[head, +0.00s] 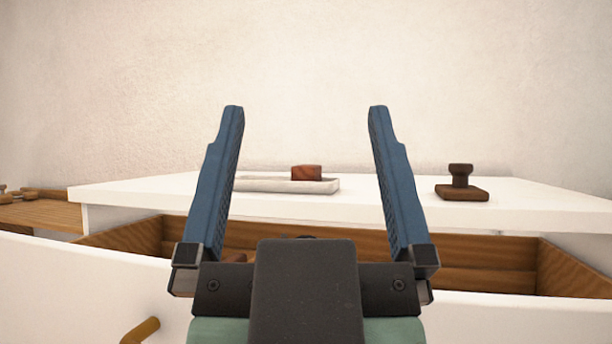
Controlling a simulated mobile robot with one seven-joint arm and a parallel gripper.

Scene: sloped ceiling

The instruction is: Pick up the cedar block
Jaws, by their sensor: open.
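A small reddish-brown block (306,173), which looks like the cedar block, sits on a low whitish tray (280,186) on the white cabinet top. My gripper (305,112) is open and empty, with its two blue fingers pointing up and forward in the picture. The block shows between the fingers, farther off than they are and not touched by them. The left finger covers the left end of the tray.
A dark brown stamp-like object (461,185) stands on the white top (400,207) at the right. An open drawer with wooden insides (490,265) lies below. A wooden surface with small items (40,213) is at the far left. A pale wall rises behind.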

